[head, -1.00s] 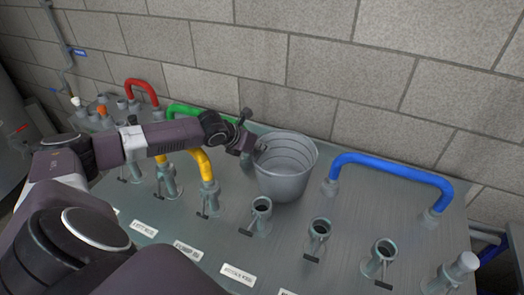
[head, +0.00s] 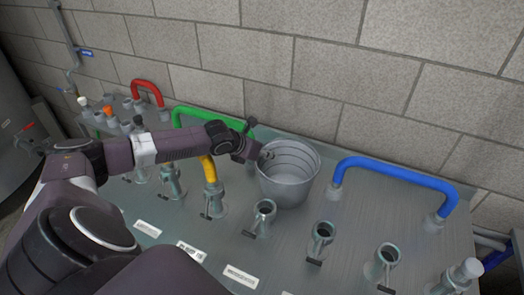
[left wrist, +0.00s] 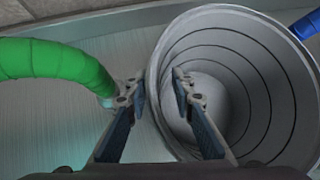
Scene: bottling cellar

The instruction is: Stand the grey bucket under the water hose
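The grey bucket (head: 290,175) stands upright on the grey metal bench, between the green pipe and the blue pipe. My left gripper (head: 264,154) is at the bucket's left rim. In the left wrist view the bucket (left wrist: 262,80) is open and looks empty. There the left gripper (left wrist: 157,88) is spread, one finger outside the rim and the other inside, with gaps showing beside the wall. I cannot pick out which fitting is the water hose; the labels are too small to read. My right gripper is out of view.
On the bench (head: 345,205) stand a green pipe (head: 190,112), a yellow pipe (head: 208,168), a blue pipe (head: 395,172) and a red pipe (head: 148,88). Several open pipe stubs (head: 264,213) line the front. A block wall (head: 330,60) rises behind.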

